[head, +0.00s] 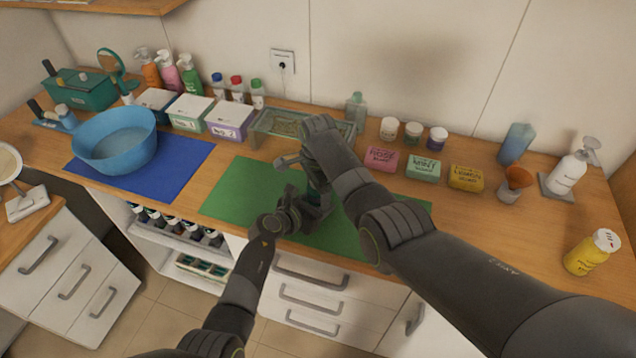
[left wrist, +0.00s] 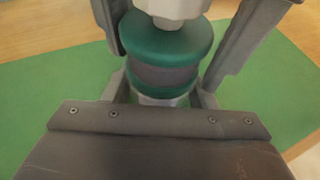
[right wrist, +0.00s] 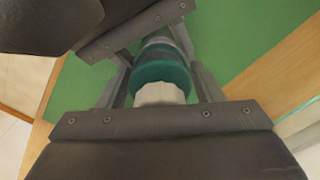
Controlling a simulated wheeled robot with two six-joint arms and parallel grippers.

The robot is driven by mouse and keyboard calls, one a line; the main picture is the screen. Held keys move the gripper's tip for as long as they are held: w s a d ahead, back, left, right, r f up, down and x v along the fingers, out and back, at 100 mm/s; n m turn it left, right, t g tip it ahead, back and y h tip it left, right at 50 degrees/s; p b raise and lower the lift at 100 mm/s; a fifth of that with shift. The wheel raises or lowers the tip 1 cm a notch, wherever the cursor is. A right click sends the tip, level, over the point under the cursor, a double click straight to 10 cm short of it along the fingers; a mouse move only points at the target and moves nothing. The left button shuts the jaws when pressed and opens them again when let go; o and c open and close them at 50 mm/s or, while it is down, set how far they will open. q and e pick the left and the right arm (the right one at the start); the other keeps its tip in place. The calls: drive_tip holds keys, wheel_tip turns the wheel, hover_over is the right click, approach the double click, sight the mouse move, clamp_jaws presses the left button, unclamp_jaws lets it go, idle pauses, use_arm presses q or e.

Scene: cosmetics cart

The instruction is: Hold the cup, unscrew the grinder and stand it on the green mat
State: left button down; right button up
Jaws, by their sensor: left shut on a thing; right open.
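The green and grey grinder (head: 317,188) stands roughly upright over the green mat (head: 235,190), largely hidden by my arms. In the left wrist view it has green discs (left wrist: 165,38), a grey band (left wrist: 165,77) and white parts above and below. My left gripper (head: 300,207) is shut on its lower body, which I take as the cup. My right gripper (head: 315,176) is above it; in the right wrist view its open fingers are on both sides of the white faceted part (right wrist: 158,93) and green disc. I cannot tell where cup and grinder join, or whether the cup touches the mat.
A glass tray (head: 270,122) is behind the mat. A blue bowl (head: 117,145) sits on a blue mat (head: 190,165) at left. The mat's left part is clear.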

drive_tip(key=c, duration=0.8)
drive_tip(key=shift+o, duration=0.2)
drive_tip(key=n, duration=0.6)
drive_tip(key=shift+n, duration=0.3)
drive_tip(key=o, duration=1.1)
drive_tip(key=shift+c, duration=0.2)
